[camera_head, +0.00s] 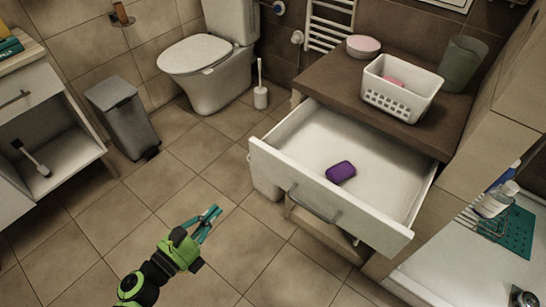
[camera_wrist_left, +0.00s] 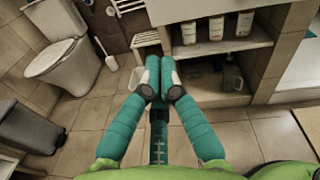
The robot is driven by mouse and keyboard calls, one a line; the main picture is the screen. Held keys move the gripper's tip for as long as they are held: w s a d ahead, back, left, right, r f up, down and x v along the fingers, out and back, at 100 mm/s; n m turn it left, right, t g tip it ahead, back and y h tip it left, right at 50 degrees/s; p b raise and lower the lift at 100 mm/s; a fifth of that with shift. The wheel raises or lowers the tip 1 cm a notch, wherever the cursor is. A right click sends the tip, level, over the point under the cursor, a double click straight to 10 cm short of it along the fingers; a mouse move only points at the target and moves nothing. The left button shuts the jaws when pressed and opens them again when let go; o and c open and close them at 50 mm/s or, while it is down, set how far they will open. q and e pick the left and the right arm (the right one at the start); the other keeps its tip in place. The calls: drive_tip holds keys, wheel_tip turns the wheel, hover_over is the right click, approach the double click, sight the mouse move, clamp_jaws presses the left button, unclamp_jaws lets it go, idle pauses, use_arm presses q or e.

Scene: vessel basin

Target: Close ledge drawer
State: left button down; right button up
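The ledge drawer (camera_head: 330,207) is pulled well out from under the brown ledge (camera_head: 350,88) in the head view. Its white front has a grey bar handle (camera_head: 313,204). A purple item (camera_head: 340,172) lies inside on the bare drawer floor. My left gripper (camera_head: 212,215) is over the floor tiles, left of the drawer front and apart from it. In the left wrist view its teal fingers (camera_wrist_left: 159,72) lie together with nothing visible between them. The drawer's underside or front (camera_wrist_left: 190,10) seems to show at the top there. My right gripper is not in view.
A white basket (camera_head: 400,92), a pink-topped round box (camera_head: 363,46) and a tumbler (camera_head: 462,62) stand on the ledge. Several bottles (camera_wrist_left: 215,26) stand on the shelf below. A bin (camera_head: 122,115) and toilet (camera_head: 208,65) are leftward. The floor before the drawer is clear.

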use_arm(q)
wheel_tip(320, 180, up, 3)
drive_tip(key=d+m+h, duration=0.1)
drive_tip(key=m, duration=0.2)
drive_tip(key=p, duration=0.3)
approach(262, 163)
drive_tip(key=x, duration=0.6)
drive_tip(key=shift+w, duration=0.25)
drive_tip(key=shift+w+d, duration=0.25)
drive_tip(key=shift+w, duration=0.05)
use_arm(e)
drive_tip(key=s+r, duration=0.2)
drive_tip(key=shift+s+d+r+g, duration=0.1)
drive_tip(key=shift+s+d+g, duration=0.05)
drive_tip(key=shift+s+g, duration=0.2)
use_arm(q)
drive_tip(key=shift+f, duration=0.1)
